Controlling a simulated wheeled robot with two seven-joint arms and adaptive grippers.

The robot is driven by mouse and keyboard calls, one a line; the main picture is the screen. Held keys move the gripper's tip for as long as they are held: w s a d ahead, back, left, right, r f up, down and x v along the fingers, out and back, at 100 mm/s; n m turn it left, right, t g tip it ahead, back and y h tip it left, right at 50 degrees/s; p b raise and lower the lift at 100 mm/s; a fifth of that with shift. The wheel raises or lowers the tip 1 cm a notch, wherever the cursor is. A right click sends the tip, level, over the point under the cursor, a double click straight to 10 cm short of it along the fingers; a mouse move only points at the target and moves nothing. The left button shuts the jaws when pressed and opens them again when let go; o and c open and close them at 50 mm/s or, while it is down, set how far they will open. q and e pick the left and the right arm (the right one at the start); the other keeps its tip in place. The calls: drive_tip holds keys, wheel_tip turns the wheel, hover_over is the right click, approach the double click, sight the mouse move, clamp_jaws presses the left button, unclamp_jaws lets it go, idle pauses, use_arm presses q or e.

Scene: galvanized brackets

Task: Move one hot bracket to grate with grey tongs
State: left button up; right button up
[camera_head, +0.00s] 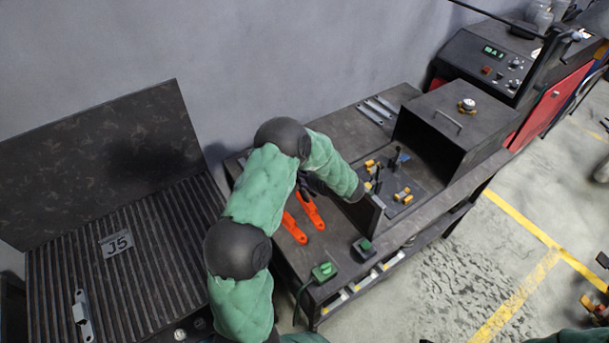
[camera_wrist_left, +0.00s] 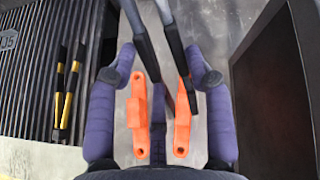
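Two grey bars with dark grips, which look like the grey tongs (camera_wrist_left: 145,52), reach down from the top of the left wrist view. Two orange pieces (camera_wrist_left: 137,115) with holes at their ends lie beside the grips; they also show on the bench in the head view (camera_head: 295,228). My left gripper (camera_wrist_left: 160,72) is open, its purple fingers apart on either side of the grips and orange pieces. I cannot tell whether they touch. The ribbed grate (camera_head: 150,255) is at left, with a metal bracket (camera_head: 81,314) on it. I cannot make out which bracket is hot. My right gripper is out of view.
A dark box (camera_head: 455,115) stands at the back right of the bench. Yellow-and-dark fixture parts (camera_head: 403,196) sit before it, behind an upright dark plate (camera_head: 373,218). Silver strips (camera_head: 378,108) lie behind. Small green-topped boxes (camera_head: 323,271) line the front edge.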

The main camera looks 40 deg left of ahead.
use_arm(q)
wheel_tip(320, 180, down, 7)
drive_tip(key=b, duration=0.4)
idle(0.4)
clamp_jaws()
drive_tip(key=shift+r, duration=0.25)
idle(0.4)
drive_tip(key=shift+r, duration=0.35)
